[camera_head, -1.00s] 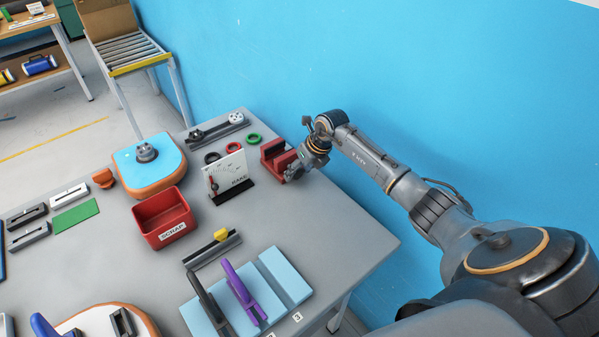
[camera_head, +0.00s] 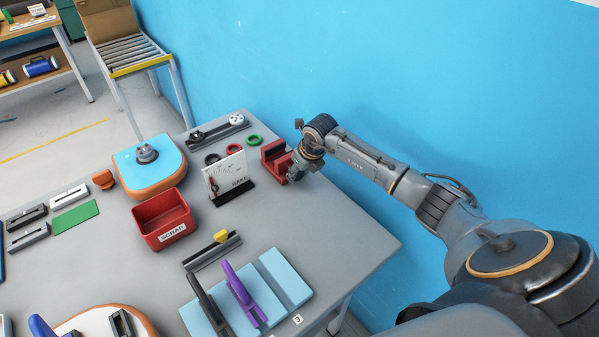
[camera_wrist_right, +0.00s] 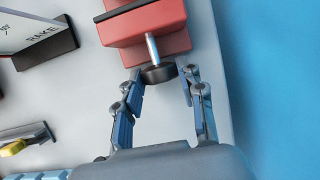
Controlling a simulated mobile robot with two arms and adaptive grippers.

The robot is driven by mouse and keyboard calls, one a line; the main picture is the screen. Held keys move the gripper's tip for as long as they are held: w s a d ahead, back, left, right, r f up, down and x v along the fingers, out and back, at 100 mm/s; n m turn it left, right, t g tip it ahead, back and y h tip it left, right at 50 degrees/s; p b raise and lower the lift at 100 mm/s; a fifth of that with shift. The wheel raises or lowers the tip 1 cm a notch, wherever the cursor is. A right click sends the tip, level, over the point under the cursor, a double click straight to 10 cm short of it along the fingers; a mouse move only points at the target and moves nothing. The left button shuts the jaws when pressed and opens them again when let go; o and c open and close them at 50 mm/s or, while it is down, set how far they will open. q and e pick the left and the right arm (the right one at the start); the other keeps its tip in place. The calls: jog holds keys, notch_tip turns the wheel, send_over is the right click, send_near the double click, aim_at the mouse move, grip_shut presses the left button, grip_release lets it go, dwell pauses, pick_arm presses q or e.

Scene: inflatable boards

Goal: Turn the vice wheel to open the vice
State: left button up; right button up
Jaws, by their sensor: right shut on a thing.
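The red vice (camera_head: 274,153) stands at the far right of the grey table, near the blue wall. In the right wrist view the vice (camera_wrist_right: 160,42) shows a shiny screw rod ending in a small black wheel (camera_wrist_right: 159,74). My right gripper (camera_head: 292,174) is at the near right side of the vice. In the wrist view its two fingers (camera_wrist_right: 160,76) are on either side of the black wheel, shut on it. The head view hides the wheel behind the gripper. My left gripper is not in view.
A red SCRAP bin (camera_head: 163,218) is further left. The table's right part (camera_head: 335,235) is clear.

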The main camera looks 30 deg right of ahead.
jog(key=o, duration=1.1)
jog(key=shift+o, duration=0.2)
jog(key=shift+r, duration=0.1)
jog(key=v, duration=1.1)
jog(key=shift+s+r, duration=0.15)
jog(key=shift+r, duration=0.25)
jog(key=shift+s+f, duration=0.1)
